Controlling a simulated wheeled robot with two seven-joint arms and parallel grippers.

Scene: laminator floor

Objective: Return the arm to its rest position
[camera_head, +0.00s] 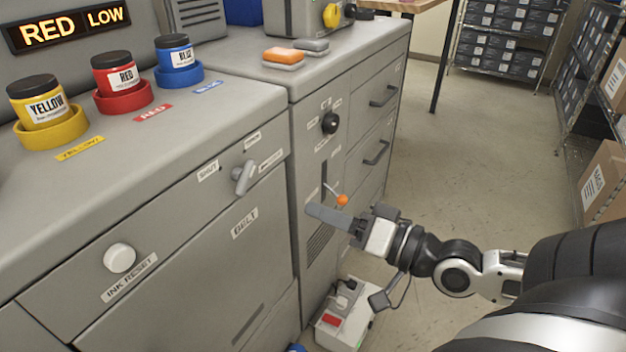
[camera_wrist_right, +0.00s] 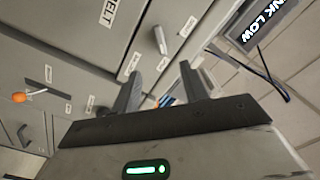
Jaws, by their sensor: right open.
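My right gripper (camera_head: 330,215) is in front of the grey cabinet, close to the lever with the orange knob (camera_head: 342,200). In the right wrist view its two dark fingers (camera_wrist_right: 160,92) stand apart with nothing between them. In that view the orange knob (camera_wrist_right: 19,97) is at the left, apart from the fingers, and a grey handle (camera_wrist_right: 160,40) is beyond them. My right arm (camera_head: 455,275) reaches in from the right of the head view. My left gripper is not in view.
Yellow (camera_head: 45,108), red (camera_head: 120,80) and blue (camera_head: 177,58) ink jars stand in coloured rings on the counter. A grey box with a red switch (camera_head: 340,318) is on the floor below my gripper. Shelves (camera_head: 505,38) and cartons (camera_head: 603,180) line the far right. Open floor (camera_head: 480,150) lies between.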

